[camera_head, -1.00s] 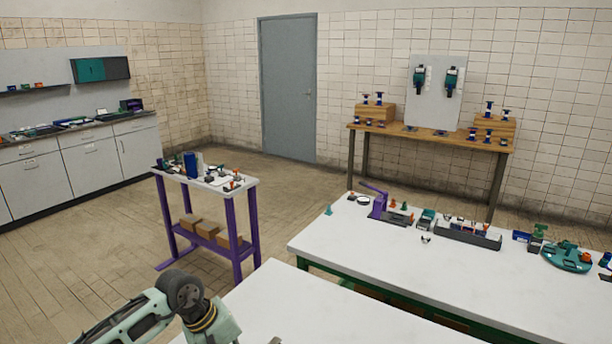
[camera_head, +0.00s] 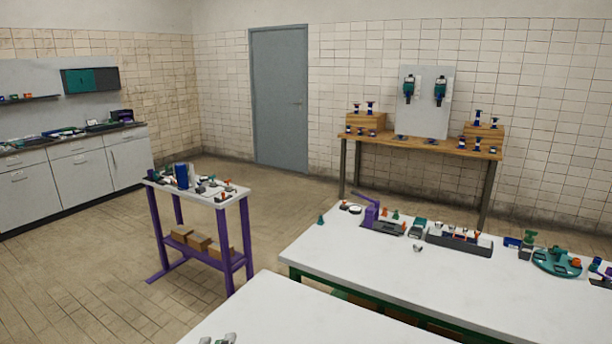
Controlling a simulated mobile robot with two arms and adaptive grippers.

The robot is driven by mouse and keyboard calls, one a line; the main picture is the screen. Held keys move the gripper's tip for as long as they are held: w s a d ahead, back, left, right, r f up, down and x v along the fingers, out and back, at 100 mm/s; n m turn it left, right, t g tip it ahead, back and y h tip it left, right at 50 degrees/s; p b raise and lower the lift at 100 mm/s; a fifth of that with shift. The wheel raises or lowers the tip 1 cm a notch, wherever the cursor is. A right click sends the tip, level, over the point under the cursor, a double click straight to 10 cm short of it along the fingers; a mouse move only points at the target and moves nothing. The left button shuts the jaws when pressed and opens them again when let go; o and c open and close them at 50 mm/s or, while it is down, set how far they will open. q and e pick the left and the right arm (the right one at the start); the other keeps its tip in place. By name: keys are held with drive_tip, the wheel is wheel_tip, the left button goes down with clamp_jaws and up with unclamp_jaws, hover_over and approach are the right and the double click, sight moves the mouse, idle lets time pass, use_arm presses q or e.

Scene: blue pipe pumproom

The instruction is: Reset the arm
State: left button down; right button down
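A near white table (camera_head: 300,315) fills the bottom middle. Behind it stands a long white table (camera_head: 350,250) with tools on it. A purple-legged cart (camera_head: 229,207) stands to the left. A wooden bench (camera_head: 430,147) stands by the back wall. The floor (camera_head: 90,270) at left is clear.

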use_arm(q)
drive_tip(key=s+a+f+n+g+y, duration=0.1)
drive_tip(key=s+a+f+n+g, duration=0.3)
drive_tip(key=s+f+n+g, duration=0.6)
drive_tip(key=s+f+n+g+h, duration=0.15)
drive_tip(key=s+f, duration=0.25)
drive_tip(key=s, duration=0.4)
drive_tip(key=s+f+n+g+y, duration=0.15)
drive_tip(key=s+f, duration=0.25)
drive_tip(key=s, duration=0.4)
wheel_tip(320, 180, down, 26)
drive_tip(key=s+g+h, duration=0.1)
drive_tip(key=s, duration=0.2)
drive_tip(key=s+a+f+g, duration=0.1)
drive_tip(key=s+a+f, duration=0.1)
drive_tip(key=s+f, duration=1.4)
drive_tip(key=shift+s+a+f+g, duration=0.15)
drive_tip(key=shift+s+g, duration=0.1)
drive_tip(key=shift+g, duration=0.05)
